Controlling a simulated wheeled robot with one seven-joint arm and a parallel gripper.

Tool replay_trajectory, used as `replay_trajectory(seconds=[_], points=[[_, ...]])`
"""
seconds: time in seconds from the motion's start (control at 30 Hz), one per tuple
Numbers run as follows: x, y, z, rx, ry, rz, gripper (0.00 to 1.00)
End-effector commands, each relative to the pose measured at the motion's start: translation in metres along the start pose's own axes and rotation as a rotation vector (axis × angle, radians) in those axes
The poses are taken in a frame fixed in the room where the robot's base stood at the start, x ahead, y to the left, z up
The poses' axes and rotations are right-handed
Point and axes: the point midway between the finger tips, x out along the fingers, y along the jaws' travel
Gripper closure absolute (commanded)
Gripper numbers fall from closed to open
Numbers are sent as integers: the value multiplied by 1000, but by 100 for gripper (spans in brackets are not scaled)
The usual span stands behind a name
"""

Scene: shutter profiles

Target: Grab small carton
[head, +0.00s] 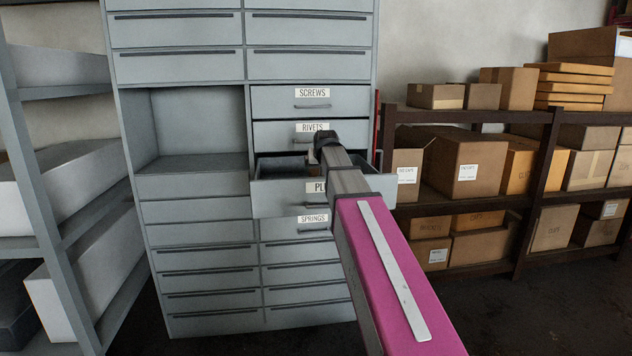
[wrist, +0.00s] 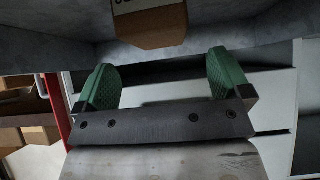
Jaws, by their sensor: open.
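A small brown carton (wrist: 150,28) with a white label, cut off by the top edge of the wrist view, sits inside a grey drawer. My gripper (wrist: 161,65) is open, with its two green textured fingers spread wide and nothing between them. The carton lies ahead of the fingertips, laterally between them and apart from both. In the head view the pulled-out drawer (head: 275,199), its label partly covered by my arm, is below the RIVETS drawer. My arm reaches over its front, hiding the fingers and most of the drawer's inside.
The RIVETS drawer (head: 283,134) is shut just above the open one, and the SPRINGS drawer (head: 285,230) is shut below. An empty cubby (head: 200,125) is to the left. A dark rack (head: 550,150) with several cardboard boxes stands on the right.

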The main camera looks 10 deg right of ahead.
Motion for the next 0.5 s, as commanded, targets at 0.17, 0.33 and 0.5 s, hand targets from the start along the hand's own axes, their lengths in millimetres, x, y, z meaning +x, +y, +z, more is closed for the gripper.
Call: replay_trajectory(seconds=[0.17,0.33,0.5], points=[[14,0,0,0,-1,0,4],[35,1,0,0,-1,1,4],[57,1,0,0,0,0,4]])
